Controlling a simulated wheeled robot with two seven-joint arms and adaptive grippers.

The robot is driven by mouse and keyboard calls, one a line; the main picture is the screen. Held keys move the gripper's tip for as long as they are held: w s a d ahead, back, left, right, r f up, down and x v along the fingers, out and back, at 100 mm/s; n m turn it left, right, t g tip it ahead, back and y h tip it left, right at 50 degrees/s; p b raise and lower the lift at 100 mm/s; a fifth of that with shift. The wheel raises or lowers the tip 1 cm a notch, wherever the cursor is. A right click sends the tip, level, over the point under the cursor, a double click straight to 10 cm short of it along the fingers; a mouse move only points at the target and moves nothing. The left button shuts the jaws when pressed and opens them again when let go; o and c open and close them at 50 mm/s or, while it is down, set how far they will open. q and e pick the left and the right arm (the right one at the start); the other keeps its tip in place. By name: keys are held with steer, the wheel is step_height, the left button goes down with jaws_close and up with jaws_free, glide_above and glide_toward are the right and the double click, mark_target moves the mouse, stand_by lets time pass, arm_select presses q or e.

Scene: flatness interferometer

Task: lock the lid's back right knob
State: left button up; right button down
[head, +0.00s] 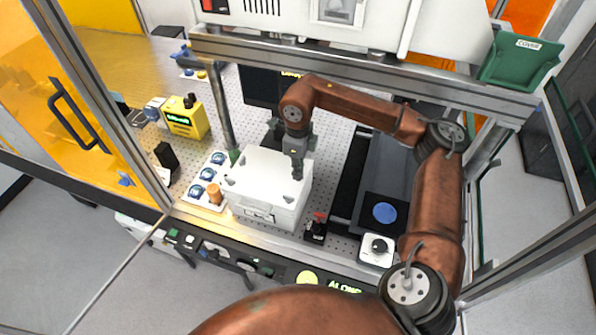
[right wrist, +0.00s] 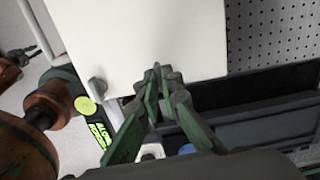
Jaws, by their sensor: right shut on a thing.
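The white box with its white lid (head: 262,176) stands on the perforated table; the lid top also fills the upper middle of the right wrist view (right wrist: 140,40). My right gripper (head: 297,171) reaches down at the lid's back right corner. In the right wrist view its green fingers (right wrist: 158,78) come together at the lid's edge. It is shut on the back right knob, which the fingers hide. The knob's turn cannot be seen. A grey front knob (head: 288,198) shows on the lid, and one grey knob (right wrist: 97,87) shows in the right wrist view. My left gripper is not in view.
A tray of blue-topped discs (head: 208,178) lies left of the box, with a yellow device (head: 186,120) behind. A small black and red part (head: 317,226) stands front right. A dark rail bed with a blue disc (head: 385,212) lies right. Metal frame beams (head: 370,68) cross above.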

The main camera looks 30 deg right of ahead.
stand_by(0.4)
steer(key=c, duration=2.1)
jaws_free()
steer(key=shift+r, duration=0.15)
step_height(320, 180, up, 12)
steer(key=shift+f, duration=0.1)
